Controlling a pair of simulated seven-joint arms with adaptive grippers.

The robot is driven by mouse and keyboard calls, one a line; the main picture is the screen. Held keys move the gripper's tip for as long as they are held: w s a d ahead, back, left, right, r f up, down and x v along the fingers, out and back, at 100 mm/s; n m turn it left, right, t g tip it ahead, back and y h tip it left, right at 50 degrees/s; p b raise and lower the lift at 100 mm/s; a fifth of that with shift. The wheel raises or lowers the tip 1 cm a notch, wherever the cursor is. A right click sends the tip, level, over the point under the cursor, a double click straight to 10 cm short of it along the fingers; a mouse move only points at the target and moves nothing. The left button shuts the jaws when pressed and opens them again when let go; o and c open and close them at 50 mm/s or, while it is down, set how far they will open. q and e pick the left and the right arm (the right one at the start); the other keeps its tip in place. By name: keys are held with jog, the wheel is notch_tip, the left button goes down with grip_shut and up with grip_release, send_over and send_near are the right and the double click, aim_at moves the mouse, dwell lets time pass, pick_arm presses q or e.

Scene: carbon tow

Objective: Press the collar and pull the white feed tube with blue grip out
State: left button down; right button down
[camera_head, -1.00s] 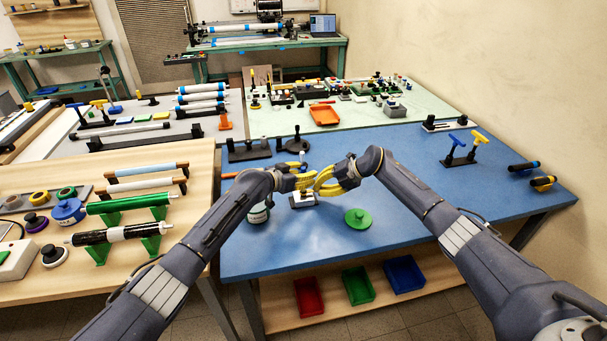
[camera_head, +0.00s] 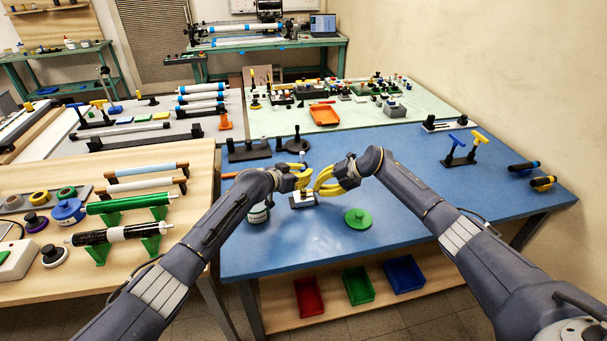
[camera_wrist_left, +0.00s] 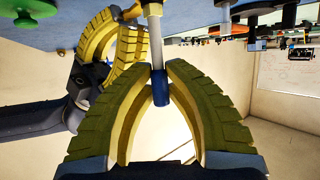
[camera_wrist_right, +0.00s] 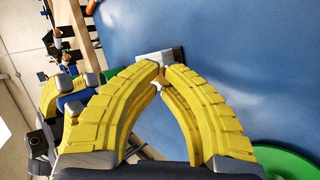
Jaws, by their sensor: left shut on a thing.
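The white feed tube (camera_wrist_left: 154,35) with its blue grip (camera_wrist_left: 160,88) stands between the yellow fingers of my left gripper (camera_wrist_left: 157,75) in the left wrist view. The left fingers are shut on it at the blue grip. My right gripper (camera_wrist_right: 165,72) has its fingertips close together at a small grey-white fitting (camera_wrist_right: 155,58) on the blue table. In the head view the left gripper (camera_head: 301,178) and right gripper (camera_head: 318,184) meet above the fitting's base (camera_head: 303,201).
A green knobbed lid (camera_head: 358,219) lies on the blue table (camera_head: 420,215), right of the fitting. Black stands (camera_head: 250,151) are behind. Red, green and blue bins (camera_head: 357,286) sit below the front edge.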

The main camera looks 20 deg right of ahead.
aim_at(303, 168)
pick_arm(q)
jog(key=shift+r, duration=2)
pick_arm(e)
jog(key=shift+r, duration=0.2)
dwell(0.4)
jog(key=shift+r, duration=1.3)
jog(key=shift+v, duration=3)
pick_arm(q)
jog(key=shift+r, duration=2)
